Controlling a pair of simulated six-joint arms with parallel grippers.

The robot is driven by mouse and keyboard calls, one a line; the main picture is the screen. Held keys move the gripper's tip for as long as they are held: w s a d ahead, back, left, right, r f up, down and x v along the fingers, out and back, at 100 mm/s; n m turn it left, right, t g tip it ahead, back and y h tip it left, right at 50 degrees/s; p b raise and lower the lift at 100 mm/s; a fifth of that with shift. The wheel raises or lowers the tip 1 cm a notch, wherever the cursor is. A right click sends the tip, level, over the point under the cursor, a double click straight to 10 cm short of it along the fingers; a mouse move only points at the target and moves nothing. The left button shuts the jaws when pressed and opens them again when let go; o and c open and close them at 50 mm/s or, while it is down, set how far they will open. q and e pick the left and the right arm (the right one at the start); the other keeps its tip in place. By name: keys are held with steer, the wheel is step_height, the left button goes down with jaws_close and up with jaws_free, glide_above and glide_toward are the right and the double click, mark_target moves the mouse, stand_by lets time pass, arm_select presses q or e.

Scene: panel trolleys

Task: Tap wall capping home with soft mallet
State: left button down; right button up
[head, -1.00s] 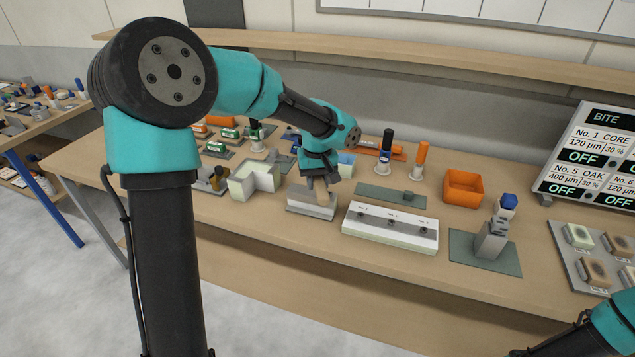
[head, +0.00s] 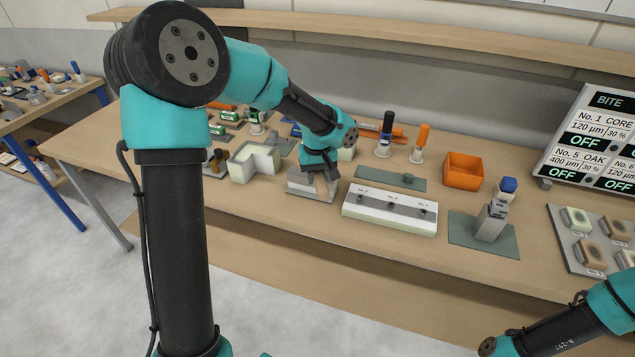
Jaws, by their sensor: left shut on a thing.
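My left gripper (head: 324,174) reaches down over a low grey block on a flat plate (head: 298,187) near the front of the bench. It is shut on a small tan piece (head: 320,186), which is mostly hidden by the fingers and sits at or just above the block. I cannot tell whether the piece touches the block. I cannot make out a mallet or a wall capping for certain. My right arm shows at the lower right, but its gripper is out of the picture.
An orange-handled tool (head: 422,142) stands behind.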

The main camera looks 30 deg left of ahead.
arm_select(q)
steer(key=shift+r, duration=0.55)
steer(key=shift+r, duration=0.1)
steer(key=shift+r, duration=2.9)
steer(key=w+d+f+m, duration=0.1)
steer(key=d+f+m, duration=0.2)
steer(key=f, duration=0.1)
steer(key=w+d+f+m, duration=0.2)
steer(key=d+f+m, duration=0.1)
steer(key=d+m, duration=0.1)
steer(key=w+d+f+m, duration=0.1)
steer(key=d+f+m, duration=0.3)
steer(key=shift+w+d+f, duration=0.1)
steer(key=shift+w+f, duration=0.25)
